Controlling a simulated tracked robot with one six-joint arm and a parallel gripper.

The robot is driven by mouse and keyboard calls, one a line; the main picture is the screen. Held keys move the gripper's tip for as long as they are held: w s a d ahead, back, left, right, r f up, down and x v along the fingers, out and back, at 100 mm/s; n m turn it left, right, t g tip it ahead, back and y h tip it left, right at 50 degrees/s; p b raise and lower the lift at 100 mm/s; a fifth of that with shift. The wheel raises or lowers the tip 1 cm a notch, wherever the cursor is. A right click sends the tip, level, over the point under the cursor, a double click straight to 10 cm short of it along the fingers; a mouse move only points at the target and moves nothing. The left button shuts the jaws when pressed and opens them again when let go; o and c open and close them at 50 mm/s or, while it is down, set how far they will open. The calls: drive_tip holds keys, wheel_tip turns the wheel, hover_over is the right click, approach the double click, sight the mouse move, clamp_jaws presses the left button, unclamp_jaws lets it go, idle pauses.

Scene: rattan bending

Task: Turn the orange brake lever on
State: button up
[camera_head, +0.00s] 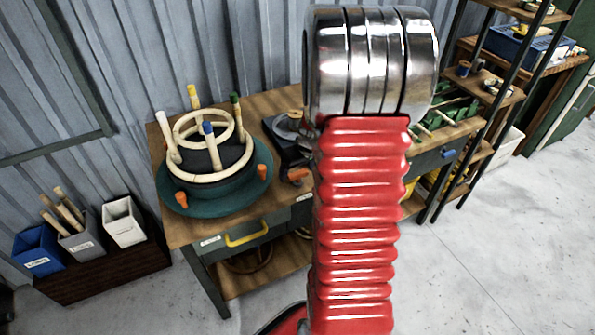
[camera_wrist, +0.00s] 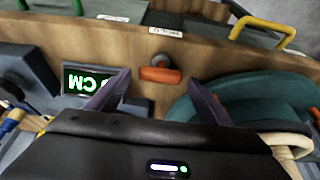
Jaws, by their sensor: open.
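The orange brake lever (camera_wrist: 160,75) is a short rounded piece with a grey knob at one side, on the wooden bench top near its front edge. In the head view an orange piece that looks like it (camera_head: 297,174) shows just right of the teal turntable (camera_head: 174,205), partly beside my red arm. My gripper (camera_wrist: 158,82) is open, its two dark fingers apart on either side of the lever in the picture. I cannot tell whether they touch it. The head view does not show my gripper.
The turntable (camera_wrist: 252,88) is close to the right finger in the wrist view. A green-lit display (camera_wrist: 92,86) is beside the left finger. A rattan frame with coloured pegs (camera_head: 208,150) stands on the turntable. Bins (camera_head: 82,243) are at the left.

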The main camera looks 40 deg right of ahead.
drive_tip(key=shift+w+f, duration=0.1)
drive_tip(key=shift+f, duration=0.15)
